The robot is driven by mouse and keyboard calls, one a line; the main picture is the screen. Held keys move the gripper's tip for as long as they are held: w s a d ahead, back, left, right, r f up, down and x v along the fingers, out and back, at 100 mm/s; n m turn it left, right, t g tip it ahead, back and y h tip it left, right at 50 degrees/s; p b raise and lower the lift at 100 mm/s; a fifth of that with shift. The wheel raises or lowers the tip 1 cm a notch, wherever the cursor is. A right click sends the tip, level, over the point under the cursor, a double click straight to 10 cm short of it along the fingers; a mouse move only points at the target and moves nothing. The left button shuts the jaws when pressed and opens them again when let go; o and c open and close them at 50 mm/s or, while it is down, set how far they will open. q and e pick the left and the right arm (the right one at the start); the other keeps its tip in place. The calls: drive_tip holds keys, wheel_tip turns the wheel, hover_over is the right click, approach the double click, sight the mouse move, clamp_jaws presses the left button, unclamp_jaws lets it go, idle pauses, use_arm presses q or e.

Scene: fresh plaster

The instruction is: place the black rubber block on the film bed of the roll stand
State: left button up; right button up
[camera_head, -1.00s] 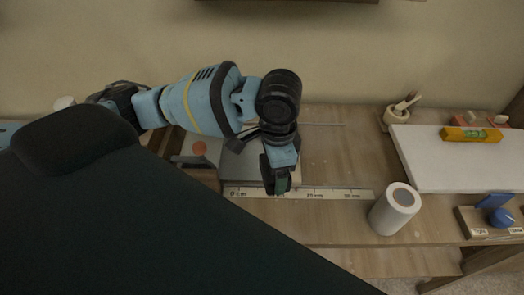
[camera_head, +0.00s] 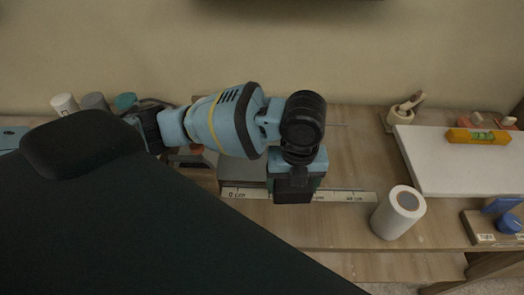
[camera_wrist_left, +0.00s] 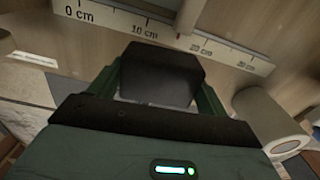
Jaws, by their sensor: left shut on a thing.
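My left gripper (camera_head: 293,186) hangs over the wooden bench, in front of the ruler strip. It is shut on the black rubber block (camera_wrist_left: 162,72), which shows between the two green fingers in the left wrist view. In the head view the gripper and the block run together as one dark shape. A grey flat-topped thing (camera_head: 242,172) lies left of the gripper, partly behind the arm. I cannot tell whether it is the film bed of the roll stand. My right gripper is not in view.
A ruler strip (camera_head: 345,196) runs along the bench. A white roll (camera_head: 398,212) stands right of the gripper. A white board (camera_head: 455,165) with a yellow level (camera_head: 478,136) and a holder with blue tools (camera_head: 508,223) are farther right.

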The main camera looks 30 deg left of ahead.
use_arm(q)
drive_tip(key=shift+d+m, duration=0.1)
drive_tip(key=shift+m, duration=0.3)
drive_tip(key=w+a, duration=0.2)
drive_tip(key=a, duration=0.2)
drive_tip(key=w+a+f, duration=0.1)
drive_tip(key=w+a, duration=0.2)
drive_tip(key=a, duration=0.2)
drive_tip(key=w+a, duration=0.2)
drive_tip(key=a, duration=0.2)
drive_tip(key=shift+w+a+f, duration=0.2)
drive_tip(key=shift+w+f, duration=0.05)
drive_tip(key=shift+w, duration=0.05)
drive_tip(key=f, duration=0.3)
drive_tip(key=shift+w+a, duration=0.15)
drive_tip(key=shift+a, duration=0.2)
drive_tip(key=shift+f, duration=0.25)
drive_tip(key=shift+f, duration=0.15)
drive_tip(key=o, duration=0.6)
drive_tip(key=shift+f, duration=0.1)
drive_tip(key=o, duration=0.5)
